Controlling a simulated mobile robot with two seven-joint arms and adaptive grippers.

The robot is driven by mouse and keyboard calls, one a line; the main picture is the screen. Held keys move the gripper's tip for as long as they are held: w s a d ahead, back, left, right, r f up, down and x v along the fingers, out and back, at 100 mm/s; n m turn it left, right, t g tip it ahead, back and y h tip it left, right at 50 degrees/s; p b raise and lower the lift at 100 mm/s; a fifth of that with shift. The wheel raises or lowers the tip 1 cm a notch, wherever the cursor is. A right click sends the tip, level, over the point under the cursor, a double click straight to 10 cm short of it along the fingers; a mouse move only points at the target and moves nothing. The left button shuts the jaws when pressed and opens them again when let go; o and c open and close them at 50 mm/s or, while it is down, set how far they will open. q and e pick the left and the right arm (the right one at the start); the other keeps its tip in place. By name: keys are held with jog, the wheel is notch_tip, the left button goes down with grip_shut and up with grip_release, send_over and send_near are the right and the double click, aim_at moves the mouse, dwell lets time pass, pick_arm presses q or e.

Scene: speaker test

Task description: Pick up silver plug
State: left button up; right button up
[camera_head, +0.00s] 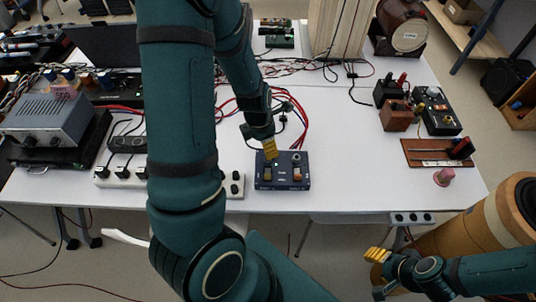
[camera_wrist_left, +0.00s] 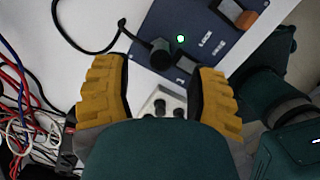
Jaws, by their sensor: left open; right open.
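A dark blue box (camera_head: 283,183) with switches sits near the table's front edge in the head view. A small silvery round piece (camera_head: 297,157) shows on its top at the right; I cannot tell whether it is the silver plug. My left gripper (camera_head: 269,148) hangs over the back left of the box, pointing down. In the left wrist view my left gripper (camera_wrist_left: 160,70) is open. A black knob or plug (camera_wrist_left: 160,53) on the blue box (camera_wrist_left: 200,50) shows just beyond its fingertips. My right gripper (camera_head: 377,255) is open and empty, low in front of the table.
A white socket strip (camera_head: 118,176) runs along the front of the table, partly behind my left arm. A grey instrument (camera_head: 48,120) stands at the left. Cables lie behind the blue box.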

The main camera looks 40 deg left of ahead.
pick_arm(q)
jog(key=f, duration=0.1)
jog(key=f+b, duration=0.1)
jog(key=f, duration=0.1)
jog(key=f+b, duration=0.1)
jog(key=f, duration=0.1)
jog(key=shift+w+d+f, duration=0.1)
jog(key=shift+w+d, duration=0.1)
jog(key=shift+w, duration=0.1)
grip_shut()
